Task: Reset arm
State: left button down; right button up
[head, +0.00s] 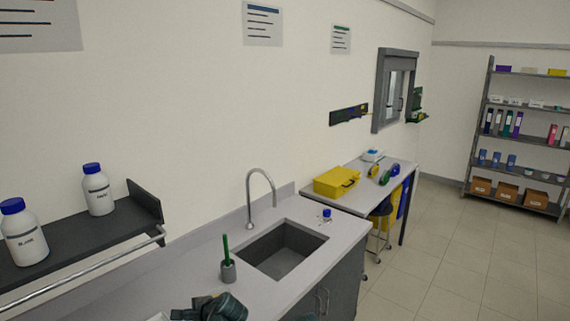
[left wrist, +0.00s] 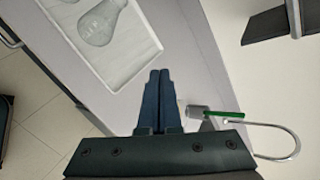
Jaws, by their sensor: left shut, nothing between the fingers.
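My left gripper (left wrist: 160,76) is in the left wrist view, with its two blue fingers together and nothing between them. It is over the grey counter beside a white tray (left wrist: 62,44) holding pear-shaped clear glassware (left wrist: 103,22). In the head view, dark teal parts of my arm show at the bottom edge, in front of the brush pot; the fingertips cannot be made out there. My right gripper is not in view.
A grey pot with a green-handled brush (head: 228,268) stands close to my arm, left of the sink (head: 284,250) and tap (head: 262,187). Two white bottles (head: 24,232) (head: 97,190) stand on a dark shelf (head: 80,240) at left. A yellow case (head: 335,181) sits on the farther bench.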

pick_arm(q)
jog(key=s+d+f+n+g+h+b, duration=0.2)
jog(key=s+d+f+n+g+h, duration=0.1)
jog(key=s+d+f, duration=0.4)
jog(key=s+d+f+n+g+h+b, duration=0.2)
jog(key=s+d+f+n, duration=0.4)
jog(key=d, duration=0.7)
jog(key=shift+s+d+f+g+h, duration=0.25)
jog(key=shift+s+f+g+h, duration=0.4)
jog(key=shift+s+h, duration=0.6)
